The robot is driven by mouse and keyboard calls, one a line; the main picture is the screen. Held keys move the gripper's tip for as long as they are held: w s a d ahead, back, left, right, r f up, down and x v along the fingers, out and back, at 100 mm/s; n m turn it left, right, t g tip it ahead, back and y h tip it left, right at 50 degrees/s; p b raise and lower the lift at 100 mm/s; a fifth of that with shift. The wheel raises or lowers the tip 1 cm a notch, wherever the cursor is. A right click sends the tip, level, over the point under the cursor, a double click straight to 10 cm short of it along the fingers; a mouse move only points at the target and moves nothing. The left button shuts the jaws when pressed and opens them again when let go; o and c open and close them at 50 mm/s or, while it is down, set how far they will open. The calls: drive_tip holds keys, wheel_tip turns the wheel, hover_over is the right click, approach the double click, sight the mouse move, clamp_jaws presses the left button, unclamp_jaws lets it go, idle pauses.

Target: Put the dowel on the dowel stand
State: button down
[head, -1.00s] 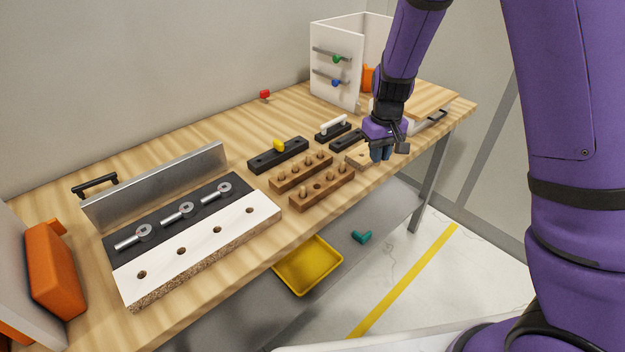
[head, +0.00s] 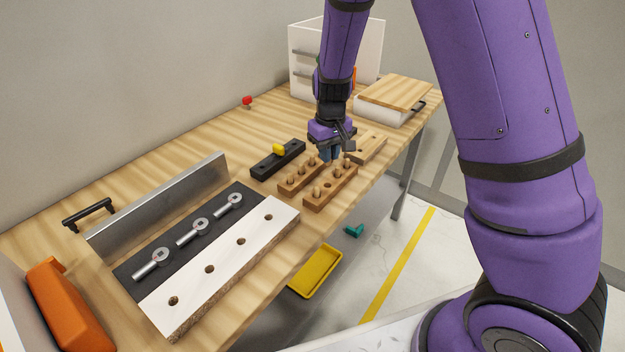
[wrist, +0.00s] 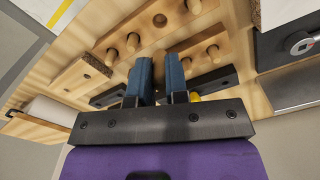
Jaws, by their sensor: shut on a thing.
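My gripper (head: 331,156) is above the far end of two brown wooden racks; its blue fingers also show in the wrist view (wrist: 160,76). The rear rack (head: 287,188) also carries several upright dowels and is partly behind my gripper. I cannot tell which rack is the dowel stand.
A light board with holes (head: 368,150) lies right of the racks. A black block (head: 265,167) with a yellow knob stands behind them. A white drilled panel (head: 225,256) lies at left. A yellow tray (head: 316,271) is below the bench's front edge.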

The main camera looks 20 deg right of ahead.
sight(328, 180)
wheel_tip(328, 180, down, 9)
drive_tip(key=shift+r, duration=0.15)
idle(0.4)
drive_tip(key=shift+s+f, duration=0.1)
drive_tip(key=shift+f, duration=0.1)
